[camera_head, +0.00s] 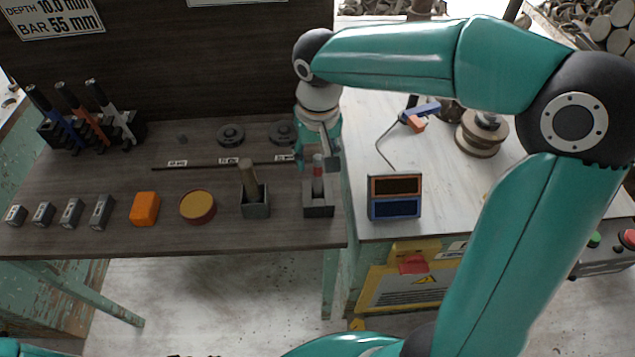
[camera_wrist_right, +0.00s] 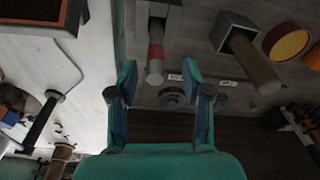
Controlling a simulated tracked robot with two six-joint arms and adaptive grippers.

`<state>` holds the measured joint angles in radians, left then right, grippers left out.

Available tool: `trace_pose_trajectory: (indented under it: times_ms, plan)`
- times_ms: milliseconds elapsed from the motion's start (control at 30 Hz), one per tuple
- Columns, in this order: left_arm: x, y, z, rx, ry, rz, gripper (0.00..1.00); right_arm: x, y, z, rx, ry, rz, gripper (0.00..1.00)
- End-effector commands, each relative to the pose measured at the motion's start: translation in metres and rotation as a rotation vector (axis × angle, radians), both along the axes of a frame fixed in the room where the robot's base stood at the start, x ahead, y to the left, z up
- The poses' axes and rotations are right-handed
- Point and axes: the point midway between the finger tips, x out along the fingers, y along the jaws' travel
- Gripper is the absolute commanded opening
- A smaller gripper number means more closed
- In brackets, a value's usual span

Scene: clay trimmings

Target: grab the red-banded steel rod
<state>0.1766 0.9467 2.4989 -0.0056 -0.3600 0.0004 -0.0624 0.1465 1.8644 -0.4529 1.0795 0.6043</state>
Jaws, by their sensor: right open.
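The steel rod with a red band (camera_head: 318,171) stands upright in a dark grey square holder (camera_head: 319,211) near the front right of the dark bench. In the right wrist view the rod (camera_wrist_right: 156,52) points toward me, its grey end and red band showing clearly. My right gripper (camera_head: 319,161) is open at the rod's upper end. In the wrist view the rod's end appears between the two fingertips (camera_wrist_right: 160,76), and no finger visibly touches it. My left gripper is out of the head view.
A wooden rod (camera_head: 249,178) in a second square holder (camera_head: 256,207) stands just left. A round yellow-topped tin (camera_head: 197,206) and an orange block (camera_head: 145,208) sit farther left. A two-window display box (camera_head: 395,197) stands on the white table to the right.

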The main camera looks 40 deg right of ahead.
Motion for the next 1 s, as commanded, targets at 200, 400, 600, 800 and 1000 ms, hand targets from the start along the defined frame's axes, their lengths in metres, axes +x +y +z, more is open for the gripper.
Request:
trace_pose_trajectory:
  times_ms: [200, 400, 600, 800, 1000]
  plan:
    - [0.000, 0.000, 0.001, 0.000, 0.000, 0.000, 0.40, 0.001, -0.003, -0.017, -0.001, 0.004, 0.001, 0.49]
    - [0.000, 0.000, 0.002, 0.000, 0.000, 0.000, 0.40, 0.003, -0.007, -0.045, 0.000, 0.003, 0.001, 0.49]
    - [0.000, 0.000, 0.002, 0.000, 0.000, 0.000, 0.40, 0.004, -0.007, -0.054, 0.000, 0.000, 0.000, 0.49]
    - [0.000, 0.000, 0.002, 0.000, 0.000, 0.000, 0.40, 0.004, -0.007, -0.053, 0.000, -0.001, 0.000, 0.39]
    - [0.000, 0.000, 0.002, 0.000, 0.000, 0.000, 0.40, 0.004, -0.007, -0.053, 0.000, -0.001, 0.000, 0.06]
